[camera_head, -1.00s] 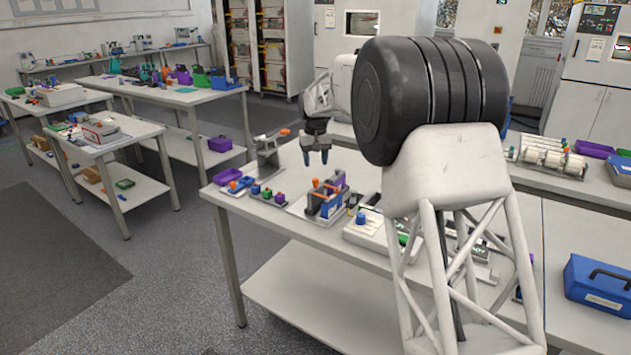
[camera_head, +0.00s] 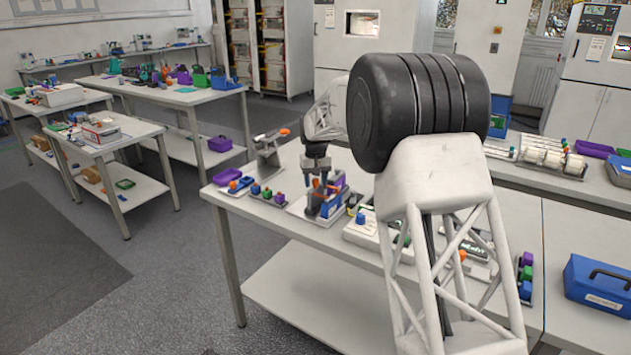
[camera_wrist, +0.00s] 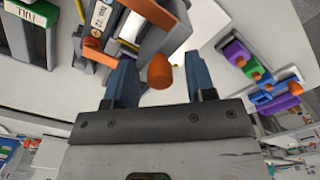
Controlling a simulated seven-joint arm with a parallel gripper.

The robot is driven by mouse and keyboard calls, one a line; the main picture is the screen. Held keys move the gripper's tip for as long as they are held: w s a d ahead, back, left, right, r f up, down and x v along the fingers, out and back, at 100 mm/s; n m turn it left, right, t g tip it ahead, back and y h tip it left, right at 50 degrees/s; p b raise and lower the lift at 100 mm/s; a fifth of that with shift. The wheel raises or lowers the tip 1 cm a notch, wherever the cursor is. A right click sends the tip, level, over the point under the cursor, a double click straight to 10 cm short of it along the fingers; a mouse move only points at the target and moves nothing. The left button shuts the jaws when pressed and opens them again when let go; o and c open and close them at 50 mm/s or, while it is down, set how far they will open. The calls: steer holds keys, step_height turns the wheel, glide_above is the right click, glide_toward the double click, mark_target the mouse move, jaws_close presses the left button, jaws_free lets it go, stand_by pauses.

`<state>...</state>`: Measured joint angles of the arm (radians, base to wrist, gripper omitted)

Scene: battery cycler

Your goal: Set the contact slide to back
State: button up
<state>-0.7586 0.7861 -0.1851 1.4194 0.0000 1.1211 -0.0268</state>
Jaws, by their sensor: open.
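The battery cycler fixture (camera_head: 327,207), with blue, purple and orange parts on a grey base, stands on the near table. My gripper (camera_head: 318,186) is down at this fixture in the head view. In the wrist view my gripper (camera_wrist: 155,85) is open, with its two blue-grey fingers on either side of an orange knob (camera_wrist: 160,70). The knob is between the fingers, with gaps at both sides. The fixture (camera_wrist: 155,25) also shows at the top of the wrist view, with an orange lever and a labelled block. I cannot tell which part is the contact slide or its setting.
A row of small coloured blocks (camera_head: 267,193) lies left of the fixture, with a purple tray (camera_head: 226,176) behind it. A grey stand (camera_head: 268,155) with an orange tip is at the back left. A white device (camera_head: 362,228) stands to the right.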

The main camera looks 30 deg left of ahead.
jaws_close()
steer(key=shift+a+r, duration=0.1)
steer(key=shift+a, duration=2.65)
jaws_free()
step_height(320, 180, up, 8)
